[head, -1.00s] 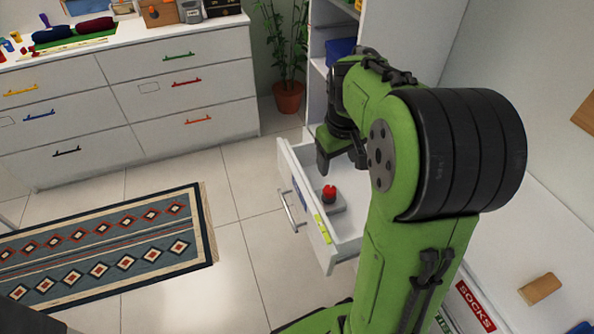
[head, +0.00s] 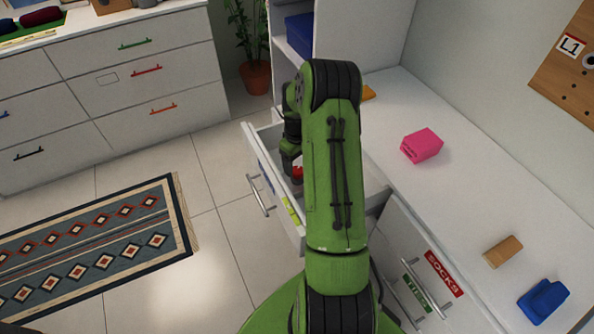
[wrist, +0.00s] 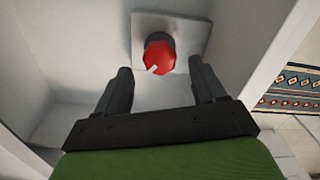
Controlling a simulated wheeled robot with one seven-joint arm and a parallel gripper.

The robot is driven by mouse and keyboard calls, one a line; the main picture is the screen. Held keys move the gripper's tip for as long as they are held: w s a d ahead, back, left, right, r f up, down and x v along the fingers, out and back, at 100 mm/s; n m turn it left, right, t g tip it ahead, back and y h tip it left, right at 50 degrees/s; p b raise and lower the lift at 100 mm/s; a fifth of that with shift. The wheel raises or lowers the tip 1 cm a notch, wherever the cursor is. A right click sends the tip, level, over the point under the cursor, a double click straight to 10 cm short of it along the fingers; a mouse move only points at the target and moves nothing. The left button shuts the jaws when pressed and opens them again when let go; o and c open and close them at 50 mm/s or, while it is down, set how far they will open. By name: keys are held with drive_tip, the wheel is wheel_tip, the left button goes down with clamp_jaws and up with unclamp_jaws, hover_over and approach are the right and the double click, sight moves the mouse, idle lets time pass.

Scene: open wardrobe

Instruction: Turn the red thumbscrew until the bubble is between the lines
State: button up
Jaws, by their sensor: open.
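The red thumbscrew (wrist: 160,55) stands on a grey plate (wrist: 190,28) inside the open drawer (head: 272,222). It has a white mark on its near side. In the head view the thumbscrew (head: 297,173) is partly hidden by my arm. My gripper (wrist: 160,82) is open, with one finger to each side and just short of the thumbscrew in the wrist view; I see no contact. In the head view my gripper (head: 290,153) is low over the drawer. A yellow-green strip (head: 293,210), perhaps the level vial, sits on the drawer's front edge. Its bubble and lines are too small to see.
The drawer walls stand close around my gripper. A pink box (head: 422,145), a wooden block (head: 502,251) and a blue item (head: 543,301) lie on the white surface to the right. A patterned rug (head: 95,250) lies on the open floor at left.

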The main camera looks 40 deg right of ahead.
sight(298, 172)
wheel_tip(298, 172, down, 3)
drive_tip(key=c, duration=1.1)
drive_tip(key=shift+o, duration=0.2)
drive_tip(key=shift+m, duration=0.3)
